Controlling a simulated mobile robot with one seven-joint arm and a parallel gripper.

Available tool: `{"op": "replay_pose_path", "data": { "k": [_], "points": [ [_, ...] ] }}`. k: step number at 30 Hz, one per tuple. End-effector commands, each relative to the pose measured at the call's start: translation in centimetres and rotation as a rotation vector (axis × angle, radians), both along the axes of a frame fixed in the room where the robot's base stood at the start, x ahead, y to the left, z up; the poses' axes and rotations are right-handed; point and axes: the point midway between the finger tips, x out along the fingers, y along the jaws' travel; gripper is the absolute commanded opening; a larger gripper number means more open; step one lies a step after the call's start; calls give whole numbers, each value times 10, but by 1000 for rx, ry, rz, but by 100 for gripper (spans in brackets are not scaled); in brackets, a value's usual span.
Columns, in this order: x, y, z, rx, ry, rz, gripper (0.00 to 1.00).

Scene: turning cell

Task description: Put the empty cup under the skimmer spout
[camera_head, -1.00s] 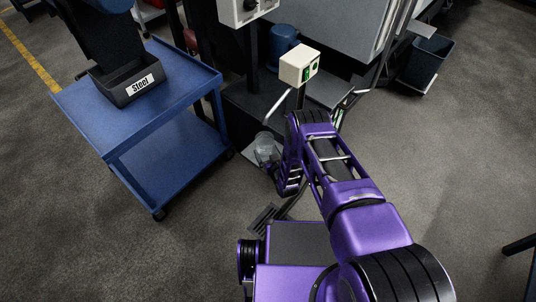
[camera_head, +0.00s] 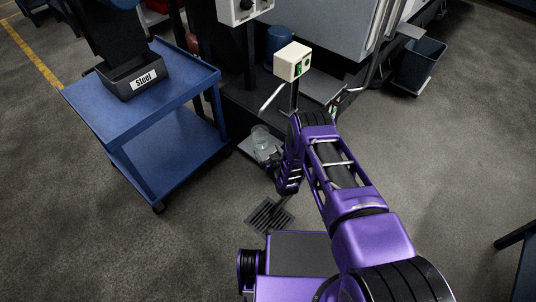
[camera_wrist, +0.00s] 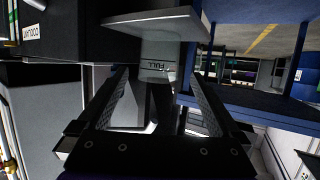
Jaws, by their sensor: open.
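A clear cup (camera_head: 261,138) sits low beside the machine in the head view, on or just above a pale plate (camera_head: 266,153). My arm's end hides part of this spot. In the wrist view my gripper (camera_wrist: 160,88) is open, with its two fingers spread. Between and beyond them is a pale body with an upside-down FULL mark (camera_wrist: 153,68), apparently the cup; contact with the fingers cannot be told. A silvery slanted tube or bar (camera_head: 271,98) shows above the cup in the head view. I cannot tell whether it is the skimmer spout.
A blue cart (camera_head: 95,100) with a box marked Steel (camera_head: 136,80) stands left. A cream switch box (camera_head: 292,61) is on a post above. A floor drain grate (camera_head: 268,215) lies in front.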

Motion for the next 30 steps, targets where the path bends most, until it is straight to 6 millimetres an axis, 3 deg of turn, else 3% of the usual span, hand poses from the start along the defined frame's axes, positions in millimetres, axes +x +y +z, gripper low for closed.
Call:
{"op": "replay_pose_path", "data": {
  "k": [25,30],
  "points": [
    [4,1,4,-1,1,-1,100],
    [19,5,26,-22,48,-38,100]
  ]
}}
